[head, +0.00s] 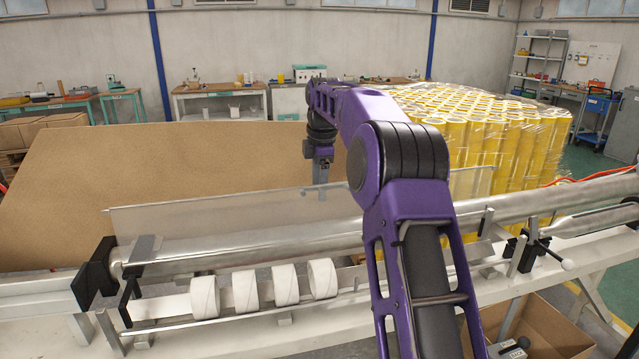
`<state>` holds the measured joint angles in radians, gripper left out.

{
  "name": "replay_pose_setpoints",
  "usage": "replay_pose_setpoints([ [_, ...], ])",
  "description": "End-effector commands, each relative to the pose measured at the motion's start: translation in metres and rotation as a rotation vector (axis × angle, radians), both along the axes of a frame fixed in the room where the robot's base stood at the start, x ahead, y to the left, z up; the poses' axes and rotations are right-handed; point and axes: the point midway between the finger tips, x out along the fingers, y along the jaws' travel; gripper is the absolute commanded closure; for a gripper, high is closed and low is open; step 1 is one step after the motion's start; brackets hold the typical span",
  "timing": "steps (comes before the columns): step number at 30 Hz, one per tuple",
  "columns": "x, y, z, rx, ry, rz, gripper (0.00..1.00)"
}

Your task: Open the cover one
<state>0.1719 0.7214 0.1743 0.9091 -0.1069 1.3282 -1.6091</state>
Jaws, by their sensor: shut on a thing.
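The cover (220,215) is a long translucent panel standing raised along the back of the machine, behind the metal roller (200,250). My gripper (321,192) points down at the cover's top edge, near its middle. The gripper is small in the head view, and its fingers appear shut on that edge. My purple arm hides part of the cover and roller to the right of the gripper.
Several white tape rolls (244,290) sit on a bar in front of the roller. A large brown board (230,160) lies behind the machine. Wrapped yellow rolls (500,140) stand at the back right. An open cardboard box (540,325) is at the lower right.

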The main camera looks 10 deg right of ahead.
Motion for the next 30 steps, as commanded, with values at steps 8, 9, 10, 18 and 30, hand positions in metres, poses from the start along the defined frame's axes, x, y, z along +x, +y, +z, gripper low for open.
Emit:
replay_pose_setpoints([
  [8,0.000,0.000,0.025,0.000,-0.021,0.000,0.55],
  [9,-0.002,0.000,0.033,0.000,-0.022,0.000,0.55],
  [10,-0.003,0.000,0.039,0.000,-0.023,0.000,0.55],
  [18,-0.017,0.000,0.095,0.000,-0.014,0.000,0.55],
  [30,-0.024,0.000,0.119,0.000,-0.003,0.000,0.55],
])
